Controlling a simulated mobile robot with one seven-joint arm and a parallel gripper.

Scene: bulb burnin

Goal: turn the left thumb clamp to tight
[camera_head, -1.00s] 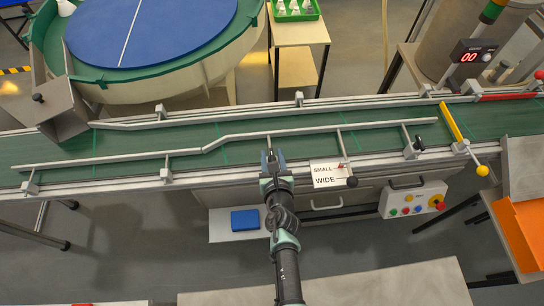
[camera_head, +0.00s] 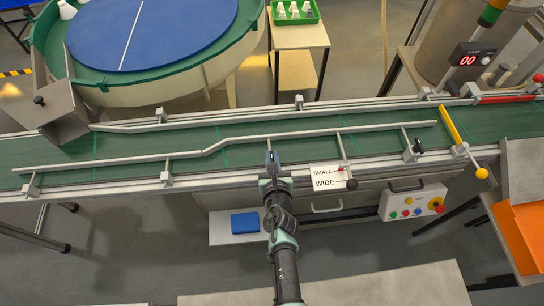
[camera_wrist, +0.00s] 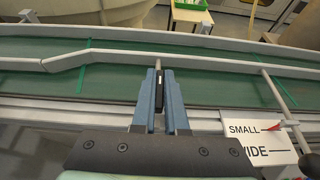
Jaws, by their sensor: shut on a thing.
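The left thumb clamp (camera_wrist: 160,82) shows in the wrist view as a narrow black tab at the end of a thin rod that runs from the near guide rail. My gripper (camera_head: 272,156) is at the near edge of the conveyor. In the wrist view its two blue fingers (camera_wrist: 161,78) are shut on the black tab, one on each side. The tab looks upright and in line with the fingers. In the head view my fingers hide most of the clamp. Its lower part and mount are hidden in the wrist view.
The near guide rail (camera_head: 240,137) crosses the green belt (camera_head: 120,150). A SMALL/WIDE card (camera_head: 326,178) and black knob (camera_head: 352,185) stand close right of my gripper. Another black-handled clamp (camera_head: 419,146) is farther right. A control box (camera_head: 413,203) hangs below.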

